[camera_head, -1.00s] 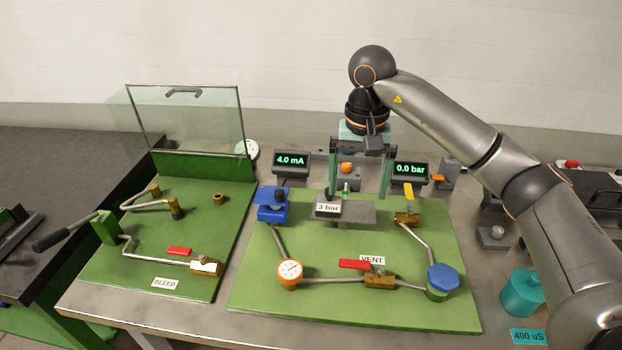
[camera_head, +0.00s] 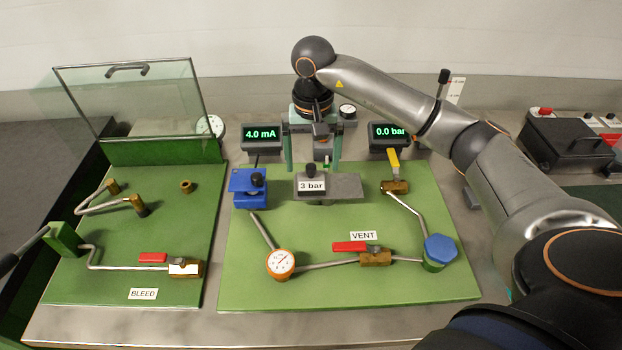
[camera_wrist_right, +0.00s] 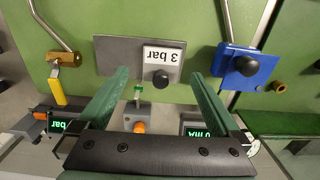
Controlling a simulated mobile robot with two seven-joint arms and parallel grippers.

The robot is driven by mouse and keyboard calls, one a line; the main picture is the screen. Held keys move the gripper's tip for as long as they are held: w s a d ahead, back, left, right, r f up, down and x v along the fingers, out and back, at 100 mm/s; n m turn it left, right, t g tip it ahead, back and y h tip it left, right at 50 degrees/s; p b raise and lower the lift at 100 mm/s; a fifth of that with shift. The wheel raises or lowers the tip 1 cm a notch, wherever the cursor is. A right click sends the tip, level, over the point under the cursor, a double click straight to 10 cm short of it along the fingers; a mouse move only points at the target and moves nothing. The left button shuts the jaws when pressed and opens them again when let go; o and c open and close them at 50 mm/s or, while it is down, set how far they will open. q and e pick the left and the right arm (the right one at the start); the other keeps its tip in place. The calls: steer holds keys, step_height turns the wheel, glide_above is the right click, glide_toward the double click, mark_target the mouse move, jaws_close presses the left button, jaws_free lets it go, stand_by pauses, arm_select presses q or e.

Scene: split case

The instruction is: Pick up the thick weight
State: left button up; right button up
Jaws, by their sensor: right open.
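A grey block labelled "3 bar" (camera_head: 335,186) with a black knob (camera_head: 311,170) lies mid-board; it also shows in the right wrist view (camera_wrist_right: 120,56). A blue block (camera_head: 250,188) with a black knob stands to its left, and in the wrist view to its right (camera_wrist_right: 240,68). Which of them is the thick weight I cannot tell for sure. My right gripper (camera_head: 313,160) is open and empty. Its two green fingers are spread behind the "3 bar" block, one to each side of its knob in the picture; contact is not visible. My left gripper is not in view.
The green board (camera_head: 330,220) carries pipes, an orange-rimmed gauge (camera_head: 281,263), a red-handled vent valve (camera_head: 375,256) and a blue-capped fitting (camera_head: 438,251). Displays (camera_head: 262,138) and (camera_head: 389,135) stand behind. A glass shield (camera_head: 135,105) rises at the left.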

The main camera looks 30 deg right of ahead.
mark_target(311, 169)
steer(key=f, duration=0.3)
steer(key=f+p, duration=0.1)
steer(key=f, duration=0.1)
steer(key=shift+w+d+f, duration=0.1)
steer(key=shift+w, duration=0.25)
jaws_close()
stand_by(0.4)
